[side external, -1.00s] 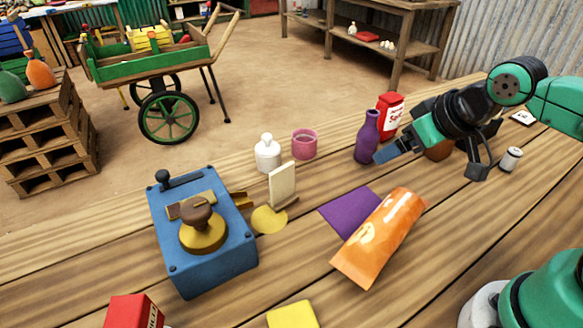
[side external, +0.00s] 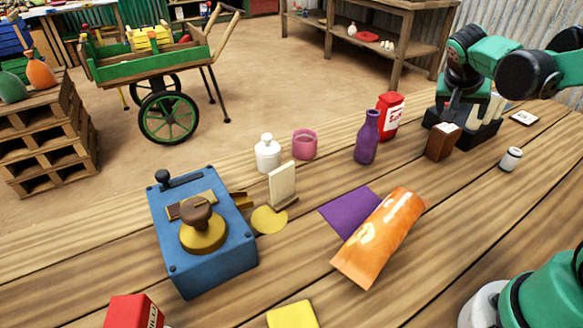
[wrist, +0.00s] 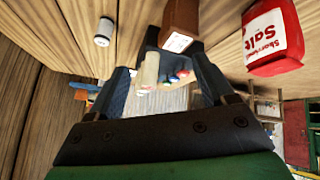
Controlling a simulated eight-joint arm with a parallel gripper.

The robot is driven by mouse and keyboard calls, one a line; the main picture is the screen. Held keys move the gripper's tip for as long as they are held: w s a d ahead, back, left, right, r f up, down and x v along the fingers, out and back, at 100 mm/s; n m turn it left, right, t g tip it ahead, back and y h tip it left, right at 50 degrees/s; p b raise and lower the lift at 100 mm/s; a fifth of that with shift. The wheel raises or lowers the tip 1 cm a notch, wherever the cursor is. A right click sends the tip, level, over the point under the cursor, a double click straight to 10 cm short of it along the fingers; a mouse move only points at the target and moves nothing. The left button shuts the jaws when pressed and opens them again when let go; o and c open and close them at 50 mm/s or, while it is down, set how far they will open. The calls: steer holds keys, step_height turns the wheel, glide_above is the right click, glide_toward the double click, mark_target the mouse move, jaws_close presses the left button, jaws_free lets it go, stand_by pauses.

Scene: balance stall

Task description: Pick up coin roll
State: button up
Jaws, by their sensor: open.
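My gripper (side external: 461,98) points down over the tray's left part, partly hidden by the tray and arm. In the wrist view, my gripper (wrist: 163,72) has its two fingers apart, and no contact with the roll is visible.
A brown block (side external: 441,143) stands in front of the tray. A red salt packet (side external: 389,115) and a purple bottle (side external: 367,138) are to its left. A small white cylinder (side external: 511,159) and a white card (side external: 524,118) are to its right.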

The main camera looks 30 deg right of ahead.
steer(key=s+d+f+m+g+h, duration=0.1)
steer(key=s+d+m+g+h, duration=0.1)
steer(key=d+m+g, duration=0.35)
steer(key=m+g+h, duration=0.2)
steer(key=m+g, duration=0.2)
steer(key=m, duration=0.4)
glide_above(512, 150)
step_height(512, 150, down, 3)
steer(key=shift+w+a+r, duration=0.1)
steer(key=shift+a, duration=0.05)
steer(key=shift+f, duration=2.05)
step_height(512, 150, down, 2)
steer(key=shift+f, duration=0.1)
steer(key=shift+f+x, duration=0.25)
steer(key=shift+x, duration=0.9)
steer(key=shift+s+d+f, duration=0.15)
steer(key=shift+s+d, duration=0.05)
steer(key=shift+d, duration=0.05)
jaws_close()
